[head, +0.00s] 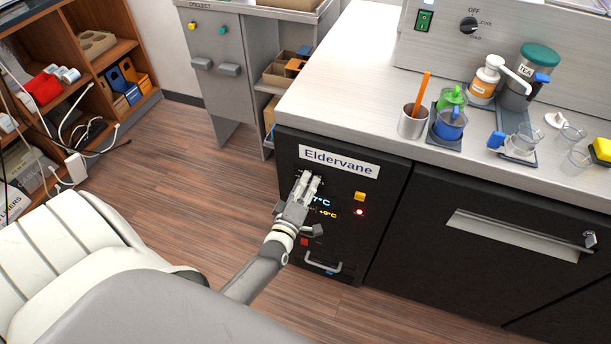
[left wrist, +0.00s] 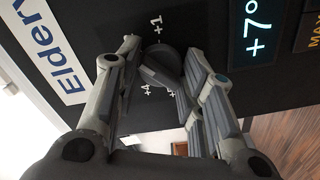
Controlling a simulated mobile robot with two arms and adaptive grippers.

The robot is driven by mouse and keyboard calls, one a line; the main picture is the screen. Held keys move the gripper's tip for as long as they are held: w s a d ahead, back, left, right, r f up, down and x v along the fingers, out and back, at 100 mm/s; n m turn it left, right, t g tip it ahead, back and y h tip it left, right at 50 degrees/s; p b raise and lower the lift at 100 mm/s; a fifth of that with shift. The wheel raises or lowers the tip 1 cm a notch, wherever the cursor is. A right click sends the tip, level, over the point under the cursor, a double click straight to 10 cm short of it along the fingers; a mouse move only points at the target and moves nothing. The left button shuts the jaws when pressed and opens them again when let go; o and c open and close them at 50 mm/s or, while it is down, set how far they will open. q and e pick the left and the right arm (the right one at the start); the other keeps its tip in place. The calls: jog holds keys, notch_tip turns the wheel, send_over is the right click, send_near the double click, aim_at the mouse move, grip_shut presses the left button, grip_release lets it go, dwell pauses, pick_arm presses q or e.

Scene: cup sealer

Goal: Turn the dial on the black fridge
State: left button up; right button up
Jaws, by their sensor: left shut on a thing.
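The black fridge (head: 345,240) stands under the left end of the counter, with an "Eldervane" label (head: 339,161) on top of its front. My left gripper (head: 310,181) is at the fridge front just below the label and hides the dial in the head view. In the left wrist view, the dark round dial (left wrist: 160,68) sits between the fingers of my left gripper (left wrist: 161,55), which is shut on it. Marks "+1" and "+4" show around the dial. A lit display (left wrist: 256,40) reads +7°. My right gripper is not in view.
On the fridge front are a yellow button (head: 360,197), a red light (head: 360,212) and a handle (head: 323,264) low down. The counter (head: 345,75) above holds cups and bottles. A grey cabinet (head: 217,70) stands behind left. The wooden floor left of the fridge is clear.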

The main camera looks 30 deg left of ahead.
pick_arm(q)
jog(key=o, duration=0.9)
jog(key=shift+f, duration=0.1)
jog(key=shift+o, duration=0.7)
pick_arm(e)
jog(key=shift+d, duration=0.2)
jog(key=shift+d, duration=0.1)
pick_arm(q)
jog(key=shift+s, duration=0.1)
jog(key=v, duration=1.2)
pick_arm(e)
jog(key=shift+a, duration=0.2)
